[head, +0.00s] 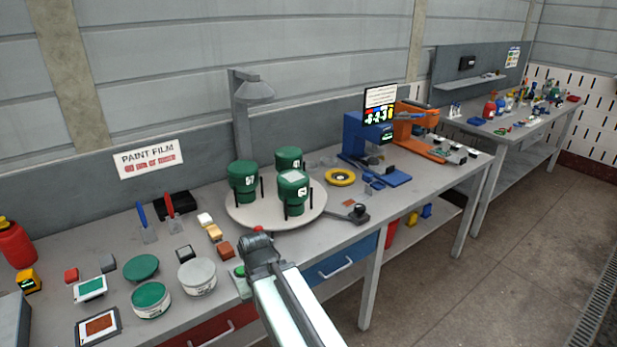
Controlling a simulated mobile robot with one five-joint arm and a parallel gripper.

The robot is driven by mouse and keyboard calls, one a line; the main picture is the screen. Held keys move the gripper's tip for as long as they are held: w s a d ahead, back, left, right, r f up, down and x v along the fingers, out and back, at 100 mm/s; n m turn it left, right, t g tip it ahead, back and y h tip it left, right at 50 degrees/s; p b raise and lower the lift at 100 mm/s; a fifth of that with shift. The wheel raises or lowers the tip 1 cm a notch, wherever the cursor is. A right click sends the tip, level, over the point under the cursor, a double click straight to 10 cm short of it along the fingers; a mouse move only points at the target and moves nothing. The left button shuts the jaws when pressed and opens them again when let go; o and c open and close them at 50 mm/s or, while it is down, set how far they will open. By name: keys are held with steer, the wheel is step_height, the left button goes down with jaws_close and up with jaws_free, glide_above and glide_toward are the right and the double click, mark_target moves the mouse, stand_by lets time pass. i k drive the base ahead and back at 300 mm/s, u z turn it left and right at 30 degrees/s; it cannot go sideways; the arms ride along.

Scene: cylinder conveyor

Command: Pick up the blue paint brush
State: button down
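A tool with a blue handle and a flat grey end, which looks like the blue paint brush (142,214), is at the back left of the near workbench, against the low back panel. Its handle points up. A similar tool with a red handle (170,206) is just to its right. My arm comes in from the bottom centre and ends in a dark joint over the bench's front edge, well to the right of and nearer than the blue tool. No gripper fingers show, so I cannot see whether they are open or shut.
Green and white tins (197,276) and small coloured blocks lie in front of the blue tool. A round turntable (254,220) with green cans stands right of it. A dark box (180,203) is behind the red tool. The floor (470,290) at right is clear.

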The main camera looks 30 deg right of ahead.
mark_target(140, 210)
steer(key=u, duration=3.45)
steer(key=k, duration=1.4)
steer(key=z, duration=1.35)
steer(key=i, duration=1.05)
steer(key=z, duration=0.05)
